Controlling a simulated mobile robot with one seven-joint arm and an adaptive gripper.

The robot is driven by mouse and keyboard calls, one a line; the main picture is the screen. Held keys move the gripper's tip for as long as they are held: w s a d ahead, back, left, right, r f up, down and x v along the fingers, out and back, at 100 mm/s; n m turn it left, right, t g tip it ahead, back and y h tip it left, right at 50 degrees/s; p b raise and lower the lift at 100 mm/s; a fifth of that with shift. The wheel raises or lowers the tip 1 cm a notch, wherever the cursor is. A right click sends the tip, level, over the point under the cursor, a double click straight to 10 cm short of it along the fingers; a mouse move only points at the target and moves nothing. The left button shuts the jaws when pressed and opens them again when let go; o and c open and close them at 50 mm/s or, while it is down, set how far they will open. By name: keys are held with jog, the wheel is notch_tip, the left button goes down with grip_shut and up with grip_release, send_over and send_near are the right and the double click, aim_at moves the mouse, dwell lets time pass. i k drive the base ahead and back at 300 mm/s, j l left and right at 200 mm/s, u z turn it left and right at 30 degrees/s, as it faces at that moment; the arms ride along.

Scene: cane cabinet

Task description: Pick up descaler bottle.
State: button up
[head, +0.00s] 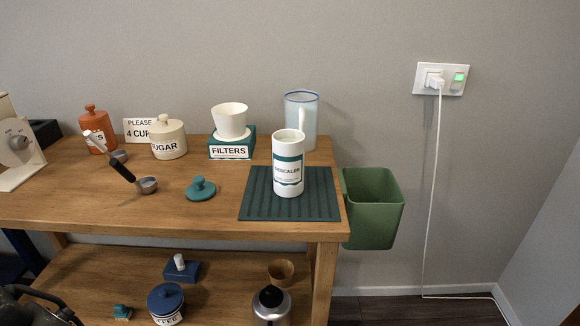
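The descaler bottle (289,170) is a white cylinder with a teal label reading "DESCALER". It stands upright on a dark teal ribbed mat (255,205) at the right end of the wooden cabinet top. Its upper end overlaps the pale blue-rimmed pitcher behind it in the picture. Dark parts of what looks like my gripper (62,312) show at the bottom left corner, cut off by the frame edge. They are low and far to the left of the bottle. I cannot make out the fingers.
The pitcher (309,112) stands behind the bottle. A filters box (218,151) holding a white cup, a sugar jar (169,141), a teal lid (201,189) and scoops lie leftward. A green bin (372,215) hangs at the right. The front of the top is mostly clear.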

aim_at(288, 145)
jog(key=j+z, duration=0.8)
jog(key=j, duration=0.2)
jog(key=k+j+z, duration=0.1)
jog(key=j+z, duration=0.25)
jog(key=j, duration=0.15)
jog(key=i, duration=0.5)
